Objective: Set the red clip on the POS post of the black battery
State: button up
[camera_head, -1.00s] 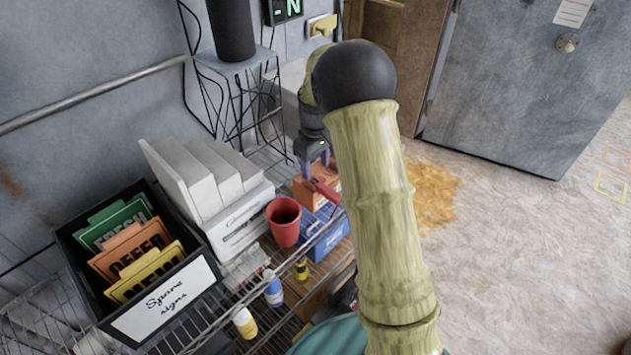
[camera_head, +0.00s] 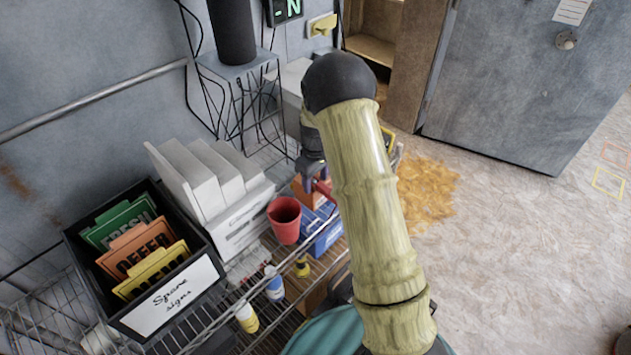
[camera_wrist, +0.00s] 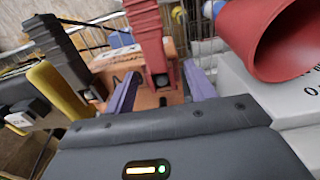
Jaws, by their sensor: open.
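My gripper (camera_wrist: 160,88) is open, its two purple fingers pointing at an orange box. The red clip (camera_wrist: 148,30) stands at the orange box (camera_wrist: 150,92), in line with the gap between the fingers; I cannot tell if they touch it. In the head view my gripper (camera_head: 312,180) is low over the orange box (camera_head: 308,194), and the red clip (camera_head: 325,190) shows partly beside it. A dark ridged clip-like piece (camera_wrist: 58,45) is at the left in the wrist view. I cannot make out the black battery or its POS post for sure.
A red cup (camera_head: 284,222) stands close to the gripper, beside a blue box (camera_head: 322,232). White binders (camera_head: 205,180) and a black bin of spare signs (camera_head: 165,300) are on the left of the wire shelf. Small bottles (camera_head: 274,286) stand in front. The floor at right is open.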

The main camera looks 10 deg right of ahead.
dwell(0.4)
jog(key=c, duration=1.1)
jog(key=shift+c, duration=0.2)
jog(key=shift+r, duration=0.15)
notch_tip(320, 180, up, 10)
jog(key=b, duration=0.3)
notch_tip(320, 180, up, 4)
jog(key=p, duration=0.3)
dwell(0.6)
